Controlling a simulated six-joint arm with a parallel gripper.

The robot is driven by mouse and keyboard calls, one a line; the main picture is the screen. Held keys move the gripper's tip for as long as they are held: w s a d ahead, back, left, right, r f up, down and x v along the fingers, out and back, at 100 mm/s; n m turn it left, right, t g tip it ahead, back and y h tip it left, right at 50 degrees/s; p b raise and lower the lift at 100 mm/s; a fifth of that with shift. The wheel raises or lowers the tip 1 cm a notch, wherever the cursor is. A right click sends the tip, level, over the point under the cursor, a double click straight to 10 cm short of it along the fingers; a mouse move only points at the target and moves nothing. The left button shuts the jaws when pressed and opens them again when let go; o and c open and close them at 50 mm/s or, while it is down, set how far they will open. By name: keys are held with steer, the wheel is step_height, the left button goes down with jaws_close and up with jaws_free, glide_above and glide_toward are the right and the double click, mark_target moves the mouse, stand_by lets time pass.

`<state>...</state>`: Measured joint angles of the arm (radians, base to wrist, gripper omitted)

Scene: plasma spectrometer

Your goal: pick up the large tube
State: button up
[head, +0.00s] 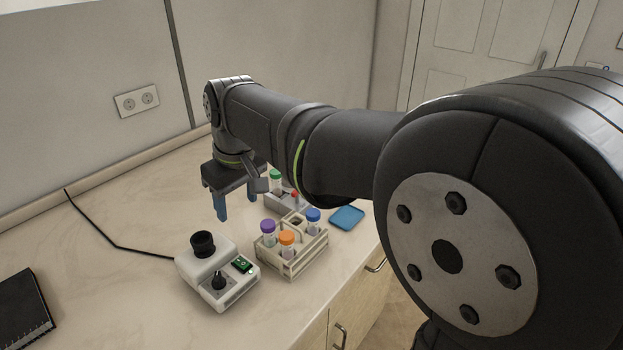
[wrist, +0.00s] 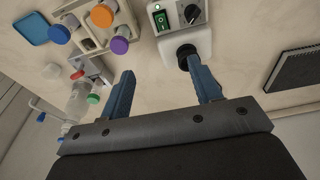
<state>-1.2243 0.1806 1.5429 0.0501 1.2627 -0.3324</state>
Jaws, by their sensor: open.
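Several capped tubes stand in view, and I cannot tell for certain which is the large one. In the head view, a wooden rack (head: 291,268) holds tubes with a purple cap (head: 267,226), an orange cap (head: 287,238) and a blue cap (head: 313,215). Behind it, a grey rack (head: 292,204) holds a green-capped tube (head: 275,178) and a smaller red-capped one (head: 295,196). My gripper (head: 237,204) is open and empty, pointing down above the bench, left of the racks. In the wrist view, the purple cap (wrist: 119,45) is near the left finger of my gripper (wrist: 158,66).
A white mixer (head: 215,284) with a black cup (head: 203,244) stands in front of my gripper, its cable running left. A blue tray (head: 346,218) lies right of the wooden rack by the bench edge. A black notebook (head: 22,310) lies at left. The left bench is mostly clear.

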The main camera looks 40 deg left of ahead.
steer(key=w+a+m+t, duration=0.1)
steer(key=w+a+m, duration=0.3)
steer(key=w+a, duration=0.45)
steer(key=m+t+y, duration=0.1)
steer(key=m+t, duration=0.1)
steer(key=m, duration=0.3)
glide_above(277, 188)
step_height(277, 188, down, 10)
steer(key=shift+w+a+r, duration=0.1)
steer(key=shift+w+a, duration=0.05)
steer(key=shift+s+x, duration=0.1)
steer(key=shift+x, duration=1.55)
steer(key=shift+s+x, duration=0.15)
steer(key=shift+x, duration=1.5)
jaws_close()
